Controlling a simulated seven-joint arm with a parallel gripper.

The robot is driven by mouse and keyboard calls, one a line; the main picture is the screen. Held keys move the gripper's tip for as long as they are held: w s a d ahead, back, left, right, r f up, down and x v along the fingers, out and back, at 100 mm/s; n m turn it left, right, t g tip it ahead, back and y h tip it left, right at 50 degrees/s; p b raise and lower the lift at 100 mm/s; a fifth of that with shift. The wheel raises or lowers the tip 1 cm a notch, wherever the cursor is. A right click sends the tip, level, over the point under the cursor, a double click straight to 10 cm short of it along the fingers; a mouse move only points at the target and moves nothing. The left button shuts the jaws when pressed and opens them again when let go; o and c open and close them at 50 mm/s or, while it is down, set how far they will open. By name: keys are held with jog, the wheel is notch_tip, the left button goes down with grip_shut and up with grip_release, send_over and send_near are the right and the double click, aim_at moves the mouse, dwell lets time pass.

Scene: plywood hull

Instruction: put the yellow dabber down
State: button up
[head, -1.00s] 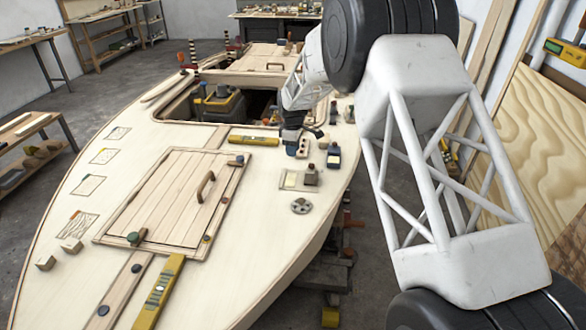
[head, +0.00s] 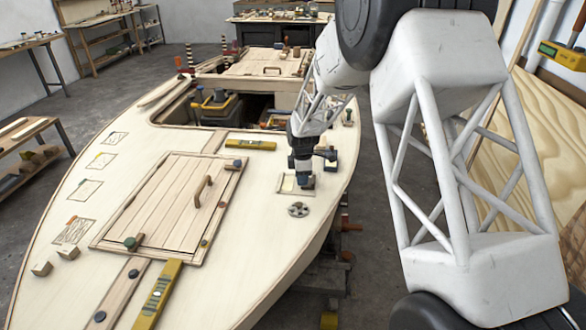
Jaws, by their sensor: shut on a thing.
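My gripper (head: 302,164) points down over the right side of the deck, just above a pale plate (head: 284,187). It is shut on a small dark-bodied thing, which I take to be the yellow dabber (head: 305,181). The dabber is upright at the plate's right part. No yellow shows on it at this size, and I cannot tell whether its bottom touches the plate. The jaws hide its top.
Behind the gripper stand small dark blocks (head: 329,156). A round grey fitting (head: 298,210) lies in front of the plate. A yellow level (head: 250,145) and a hatch with a handle (head: 201,192) are to the left. The deck's right edge is close by.

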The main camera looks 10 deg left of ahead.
jog(key=shift+w, duration=0.15)
jog(key=w+a, duration=0.1)
jog(key=w, duration=0.4)
jog(key=w+a+f, duration=0.1)
jog(key=w+a, duration=0.1)
jog(key=w, duration=0.3)
jog(key=w+a, duration=0.2)
jog(key=w, duration=0.3)
jog(key=shift+f, duration=0.2)
jog(key=shift+f, duration=1.75)
jog(key=shift+f, duration=0.2)
jog(key=o, duration=0.6)
